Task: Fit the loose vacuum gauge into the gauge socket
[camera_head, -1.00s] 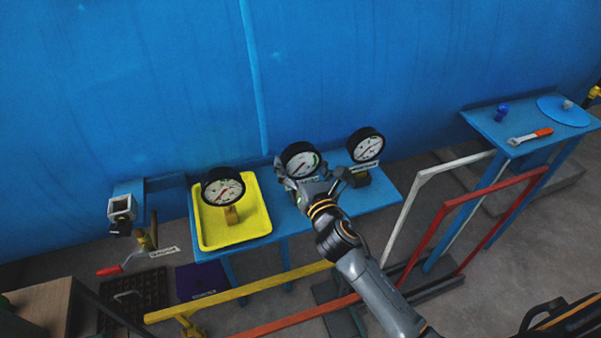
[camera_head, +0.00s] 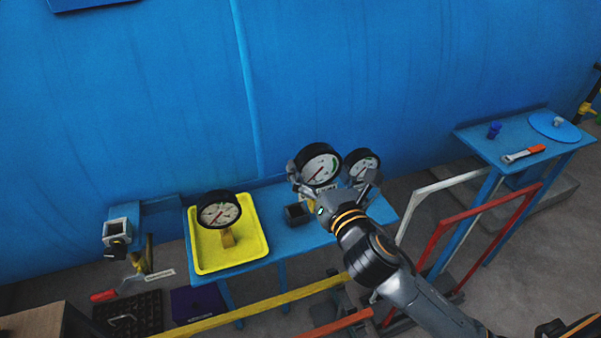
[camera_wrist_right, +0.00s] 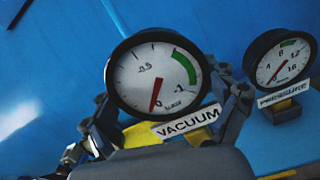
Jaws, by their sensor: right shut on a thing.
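The vacuum gauge (camera_head: 319,163) has a round white dial, a black rim and a "VACUUM" tag, readable in the right wrist view (camera_wrist_right: 156,78). My right gripper (camera_head: 322,192) is shut on it below the dial and holds it above the blue shelf; a finger shows on each side in the wrist view. A black holder (camera_head: 296,215) stands empty on the shelf below and left of the gripper. A square, open-topped grey-white socket (camera_head: 117,229) is on a blue bracket at the far left, apart from the gauge. My left gripper is not in view.
A pressure gauge (camera_wrist_right: 281,61) stands close to the right of the held gauge. Another gauge (camera_head: 219,210) is in the yellow tray (camera_head: 258,243), between holder and socket. Yellow and red rails cross in front.

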